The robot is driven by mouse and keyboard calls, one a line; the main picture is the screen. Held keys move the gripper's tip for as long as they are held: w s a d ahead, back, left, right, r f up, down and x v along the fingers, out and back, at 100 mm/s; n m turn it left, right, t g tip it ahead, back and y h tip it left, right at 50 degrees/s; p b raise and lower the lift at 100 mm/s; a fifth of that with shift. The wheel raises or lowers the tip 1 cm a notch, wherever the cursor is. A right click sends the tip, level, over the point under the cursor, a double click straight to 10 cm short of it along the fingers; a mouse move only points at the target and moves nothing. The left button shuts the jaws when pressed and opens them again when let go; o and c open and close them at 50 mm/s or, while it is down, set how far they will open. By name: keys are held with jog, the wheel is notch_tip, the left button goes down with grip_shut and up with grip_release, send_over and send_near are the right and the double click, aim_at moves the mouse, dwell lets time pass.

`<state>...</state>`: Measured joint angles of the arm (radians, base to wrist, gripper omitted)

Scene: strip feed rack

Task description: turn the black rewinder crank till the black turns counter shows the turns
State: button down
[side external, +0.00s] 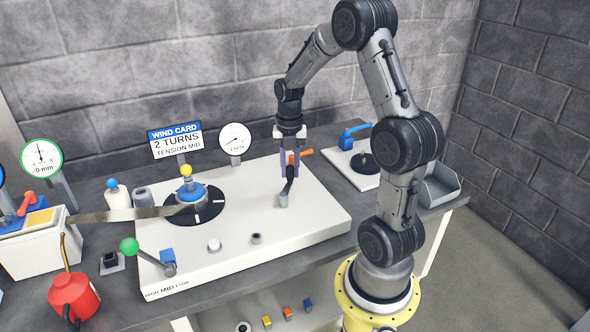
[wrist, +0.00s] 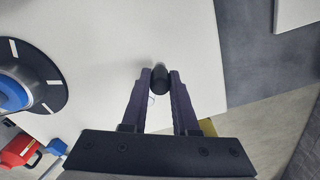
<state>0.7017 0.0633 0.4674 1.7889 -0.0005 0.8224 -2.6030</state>
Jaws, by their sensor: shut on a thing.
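The black rewinder crank (side external: 285,195) stands on the white panel (side external: 320,215), its grey arm showing below my fingers. My gripper (side external: 289,170) points down and is shut on the crank's handle. In the wrist view, the dark, round handle end (wrist: 160,79) sits between the fingertips of my gripper (wrist: 160,84). The wind card (side external: 175,140) reads 2 TURNS, TENSION MID. The crank's base is partly hidden.
A black disc (side external: 210,207) with a blue hub and yellow knob stands left of the crank, with a flat strip (side external: 120,214) running to it. An orange lever (side external: 305,152) is close behind my fingers. A green-knobbed lever (side external: 130,245) stands front left, by HIGH MID LOW.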

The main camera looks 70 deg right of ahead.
jog(key=shift+w+a+r+n, duration=0.1)
jog(key=shift+w+n, duration=0.5)
jog(key=shift+n, duration=0.4)
jog(key=c, duration=0.7)
grip_release()
notch_tip(320, 180, up, 14)
jog(key=shift+f, duration=0.15)
